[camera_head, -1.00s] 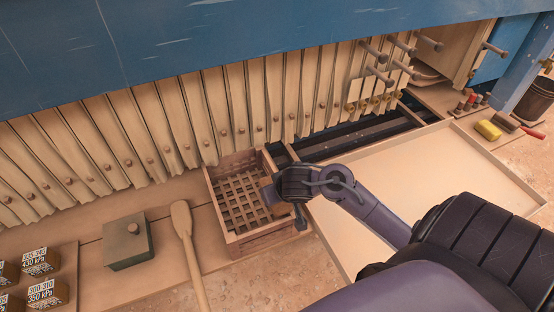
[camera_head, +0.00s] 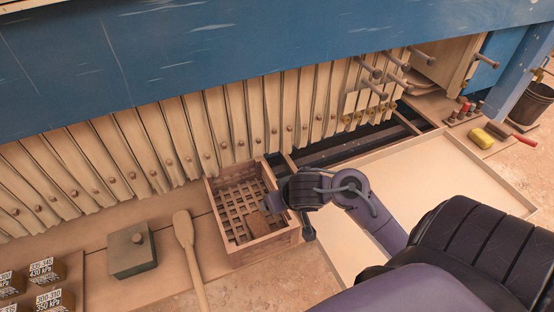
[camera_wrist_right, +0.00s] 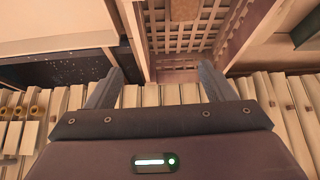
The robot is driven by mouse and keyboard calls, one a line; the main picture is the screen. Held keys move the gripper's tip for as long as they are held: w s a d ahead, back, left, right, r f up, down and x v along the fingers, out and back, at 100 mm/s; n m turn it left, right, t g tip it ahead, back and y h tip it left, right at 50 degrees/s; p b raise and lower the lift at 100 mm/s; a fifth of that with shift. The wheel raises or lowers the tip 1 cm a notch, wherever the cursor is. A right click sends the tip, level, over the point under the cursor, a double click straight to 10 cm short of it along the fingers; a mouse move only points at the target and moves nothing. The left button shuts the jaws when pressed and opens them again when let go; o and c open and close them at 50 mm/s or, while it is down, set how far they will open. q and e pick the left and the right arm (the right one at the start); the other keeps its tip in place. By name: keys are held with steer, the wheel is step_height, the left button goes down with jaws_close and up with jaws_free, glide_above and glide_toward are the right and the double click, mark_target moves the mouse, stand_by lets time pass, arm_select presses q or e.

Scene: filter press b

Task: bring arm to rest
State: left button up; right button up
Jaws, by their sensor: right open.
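My right gripper (camera_head: 274,203) is at the right wall of the wooden crate (camera_head: 262,247), with its fingers reaching over the rim. In the right wrist view the two fingers of the gripper (camera_wrist_right: 160,70) are spread apart with nothing between them. A small brown block (camera_head: 258,222) lies inside the crate on its lattice floor, just beyond the fingertips. The brown block also shows at the top of the right wrist view (camera_wrist_right: 184,9). My left gripper is not in view.
A pale tray (camera_head: 440,165) lies under my right arm. A wooden paddle (camera_head: 187,250) and a grey-green box with a knob (camera_head: 132,252) are left of the crate. Labelled blocks (camera_head: 50,300) stand at lower left. The row of press plates (camera_head: 120,160) runs behind.

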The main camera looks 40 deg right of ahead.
arm_select(q)
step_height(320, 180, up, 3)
steer(key=shift+p, duration=1.05)
arm_select(e)
steer(key=v, duration=0.5)
steer(key=shift+s+r, duration=0.1)
steer(key=s+a+n+g+y, duration=0.2)
steer(key=s+a+n+g, duration=0.15)
steer(key=s+a, duration=0.5)
step_height(320, 180, down, 35)
steer(key=a+b, duration=0.1)
steer(key=b, duration=0.3)
arm_select(q)
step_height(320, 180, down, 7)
steer(key=b, duration=0.3)
arm_select(e)
steer(key=s+d+f+n+g, duration=0.1)
steer(key=s+d+f+g, duration=0.1)
steer(key=s+f, duration=1.8)
steer(key=shift+d+h, duration=0.3)
steer(key=shift+d, duration=0.35)
